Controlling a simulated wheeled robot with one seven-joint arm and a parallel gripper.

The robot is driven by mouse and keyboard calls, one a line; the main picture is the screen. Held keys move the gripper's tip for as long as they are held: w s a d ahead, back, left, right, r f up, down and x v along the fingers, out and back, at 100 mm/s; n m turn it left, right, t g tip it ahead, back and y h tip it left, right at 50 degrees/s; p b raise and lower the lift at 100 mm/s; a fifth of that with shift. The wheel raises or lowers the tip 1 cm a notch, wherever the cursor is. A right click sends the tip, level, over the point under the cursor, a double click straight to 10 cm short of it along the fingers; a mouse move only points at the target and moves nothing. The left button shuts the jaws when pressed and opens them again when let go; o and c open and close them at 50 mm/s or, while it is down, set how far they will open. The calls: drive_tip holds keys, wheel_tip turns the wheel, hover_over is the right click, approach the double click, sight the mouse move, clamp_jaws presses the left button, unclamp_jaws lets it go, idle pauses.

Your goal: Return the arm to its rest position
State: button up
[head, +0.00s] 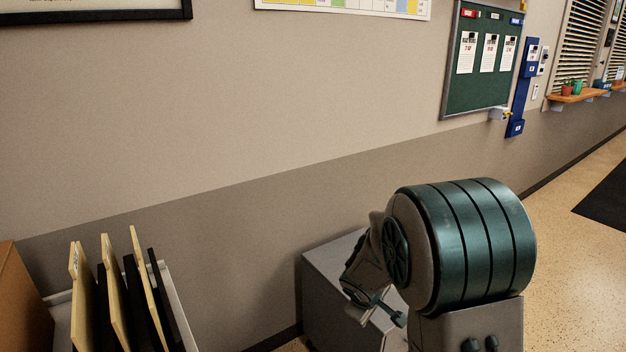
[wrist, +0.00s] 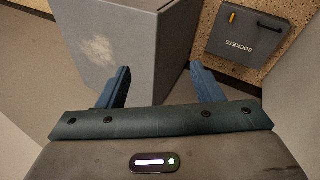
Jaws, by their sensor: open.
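My arm shows in the lower right of the head view, its large teal joint (head: 465,245) in front of the wall and floor. My gripper (head: 376,304) hangs below and left of that joint, partly hidden by the arm, near a grey cabinet (head: 325,285). In the wrist view my gripper (wrist: 161,82) has its two blue fingers spread apart with nothing held between them. The grey cabinet (wrist: 125,45) fills the view beyond the fingers. I cannot tell whether they touch it.
A dark case marked SOCKETS (wrist: 258,42) lies on the speckled floor (wrist: 292,95). A green notice board (head: 484,85) hangs on the wall. Floor at right is open, with a dark mat (head: 607,195).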

drive_tip(key=s+d+r+m+g+p, duration=0.1)
drive_tip(key=s+d+r+m+p, duration=0.15)
drive_tip(key=s+r, duration=0.45)
drive_tip(key=s+d+r+m+p, duration=0.1)
drive_tip(key=s+r+m+p, duration=0.3)
drive_tip(key=r, duration=0.6)
drive_tip(key=s+a+r+m+y+p, duration=0.1)
drive_tip(key=s+r+p, duration=0.1)
drive_tip(key=s+r, duration=0.2)
drive_tip(key=s+a+r+m+g+y+p, duration=0.1)
drive_tip(key=s+r, duration=0.3)
drive_tip(key=s, duration=0.5)
drive_tip(key=shift+s+a+m+y+p, duration=0.15)
drive_tip(key=shift+s+m+y+p, duration=0.25)
drive_tip(key=shift+p, duration=0.4)
drive_tip(key=shift+w, duration=0.15)
